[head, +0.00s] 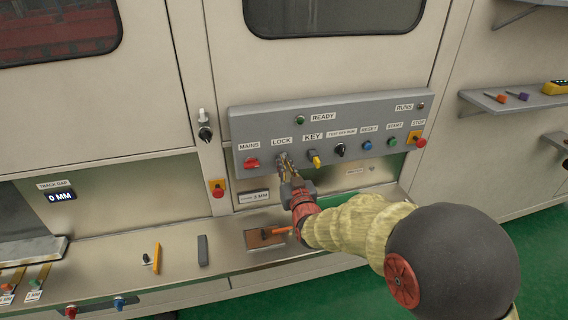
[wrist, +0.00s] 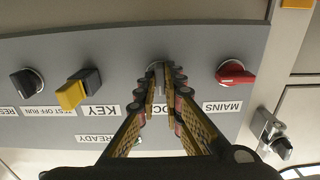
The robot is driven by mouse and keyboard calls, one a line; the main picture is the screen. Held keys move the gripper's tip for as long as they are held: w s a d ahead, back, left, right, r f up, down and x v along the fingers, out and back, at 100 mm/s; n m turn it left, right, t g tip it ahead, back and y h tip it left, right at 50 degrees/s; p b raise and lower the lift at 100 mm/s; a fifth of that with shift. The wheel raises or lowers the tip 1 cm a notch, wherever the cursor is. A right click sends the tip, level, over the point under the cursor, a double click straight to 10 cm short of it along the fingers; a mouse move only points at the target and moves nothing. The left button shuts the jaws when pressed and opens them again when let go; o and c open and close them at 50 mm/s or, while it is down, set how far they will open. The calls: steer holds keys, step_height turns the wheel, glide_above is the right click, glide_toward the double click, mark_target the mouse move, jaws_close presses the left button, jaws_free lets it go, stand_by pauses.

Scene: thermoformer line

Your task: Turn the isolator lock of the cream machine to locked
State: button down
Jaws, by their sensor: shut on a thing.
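The cream machine carries a grey control panel (head: 320,122) with a row of labelled controls. The isolator lock (wrist: 157,66) sits under the LOCK label (head: 281,141). My gripper (head: 284,162) reaches up to the panel from below, its fingers shut on the lock. In the wrist view, which shows the panel upside down, the fingertips (wrist: 163,80) close around the lock and partly cover it and its label. How far the lock is turned cannot be made out.
A red MAINS switch (head: 251,163) and a yellow key (head: 316,161) flank the lock closely. Other knobs and buttons run right to a red stop button (head: 420,142). A ledge (head: 180,262) below holds small tools. A shelf (head: 520,100) stands at right.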

steer(key=shift+f, duration=0.1)
steer(key=shift+m+b, duration=1.35)
steer(key=shift+m, duration=0.05)
steer(key=shift+m+b, duration=1.25)
steer(key=shift+m, duration=0.15)
steer(key=shift+m+b, duration=0.3)
steer(key=shift+b, duration=0.1)
steer(key=shift+m+b, duration=0.9)
steer(key=shift+m, duration=0.3)
